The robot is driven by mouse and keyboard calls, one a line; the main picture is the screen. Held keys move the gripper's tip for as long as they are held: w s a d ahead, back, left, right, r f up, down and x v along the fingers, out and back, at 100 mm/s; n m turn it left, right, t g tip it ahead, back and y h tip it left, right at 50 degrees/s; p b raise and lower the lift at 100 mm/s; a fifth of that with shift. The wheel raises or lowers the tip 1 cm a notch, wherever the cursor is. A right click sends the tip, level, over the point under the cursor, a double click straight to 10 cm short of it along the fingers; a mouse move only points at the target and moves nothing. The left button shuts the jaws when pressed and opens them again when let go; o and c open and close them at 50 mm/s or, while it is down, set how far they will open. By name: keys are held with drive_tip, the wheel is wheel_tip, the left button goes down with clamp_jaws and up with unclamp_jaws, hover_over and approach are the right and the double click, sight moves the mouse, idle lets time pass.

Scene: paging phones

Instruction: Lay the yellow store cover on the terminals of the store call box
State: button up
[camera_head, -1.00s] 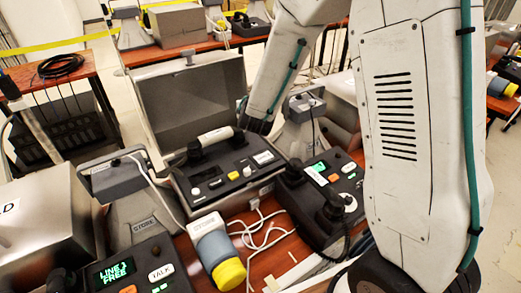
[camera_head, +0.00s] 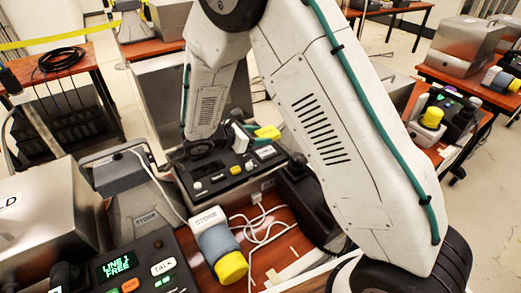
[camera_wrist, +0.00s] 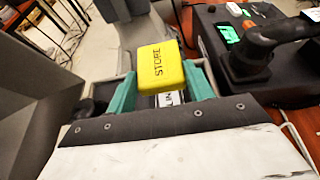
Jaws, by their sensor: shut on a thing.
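The yellow store cover (camera_wrist: 162,66), a small block marked STORE, sits between the teal fingers of my gripper (camera_wrist: 160,88) in the wrist view. My gripper is shut on it. In the head view the cover (camera_head: 267,131) is above the far right part of a dark panel in an open grey case (camera_head: 225,175). I cannot tell whether it touches anything below. The arm hides much of the case and its lid. No label on this case is readable as store, and the terminals are not clearly visible.
A phone with a green screen (camera_head: 140,270) is at front left. A black phone (camera_wrist: 258,50) is close right of my gripper. White cables lie on the table.

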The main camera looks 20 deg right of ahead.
sight(258, 155)
drive_tip(key=shift+f, duration=2.95)
drive_tip(key=shift+f, duration=0.1)
drive_tip(key=o, duration=1)
drive_tip(key=shift+o, duration=0.2)
